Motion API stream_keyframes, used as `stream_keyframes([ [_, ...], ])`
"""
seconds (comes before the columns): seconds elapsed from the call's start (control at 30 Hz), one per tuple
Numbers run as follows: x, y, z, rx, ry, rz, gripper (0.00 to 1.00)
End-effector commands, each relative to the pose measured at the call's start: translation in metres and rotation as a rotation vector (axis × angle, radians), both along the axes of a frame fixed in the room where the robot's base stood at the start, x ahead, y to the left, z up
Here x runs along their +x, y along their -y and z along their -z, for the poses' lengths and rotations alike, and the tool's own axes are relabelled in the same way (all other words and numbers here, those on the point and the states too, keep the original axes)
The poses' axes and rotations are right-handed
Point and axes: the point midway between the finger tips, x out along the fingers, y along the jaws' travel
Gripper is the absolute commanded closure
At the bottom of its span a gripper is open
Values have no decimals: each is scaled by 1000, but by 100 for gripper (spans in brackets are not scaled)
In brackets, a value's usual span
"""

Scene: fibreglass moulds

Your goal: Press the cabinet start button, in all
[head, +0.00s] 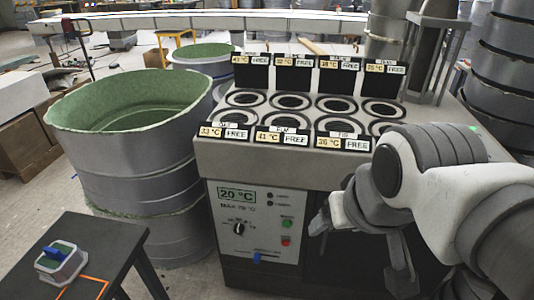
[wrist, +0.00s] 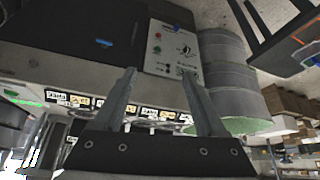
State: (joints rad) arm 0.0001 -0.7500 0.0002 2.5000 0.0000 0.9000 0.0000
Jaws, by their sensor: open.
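The grey cabinet (head: 300,160) stands in the middle of the head view. Its white front panel (head: 255,215) has a 20 °C display (head: 237,195), a black knob (head: 239,228), a green button (head: 287,223) and a red button (head: 286,241) below it. The panel (wrist: 172,50) shows upside down in the wrist view, with the green button (wrist: 157,50). My gripper (head: 360,252) is open and empty, to the right of the buttons. In the wrist view my gripper's fingers (wrist: 158,80) stand wide apart, pointing toward the panel side. No contact with a button is visible.
The cabinet top holds several round wells with temperature and FREE labels. A large green-lined mould (head: 125,130) stands left of the cabinet. A dark table (head: 95,250) with a small blue-topped object (head: 60,262) is at the front left. Stacked moulds (head: 505,80) stand at the right.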

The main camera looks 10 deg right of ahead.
Motion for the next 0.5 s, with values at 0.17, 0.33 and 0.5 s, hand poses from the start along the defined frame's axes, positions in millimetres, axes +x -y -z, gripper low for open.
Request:
stream_keyframes([
  [0.17, 0, 0, 0, 0, 0, 0, 61],
  [0.33, 0, 0, 0, 0, 0, 0, 91],
  [0.5, 0, 0, 0, 0, 0, 0, 100],
])
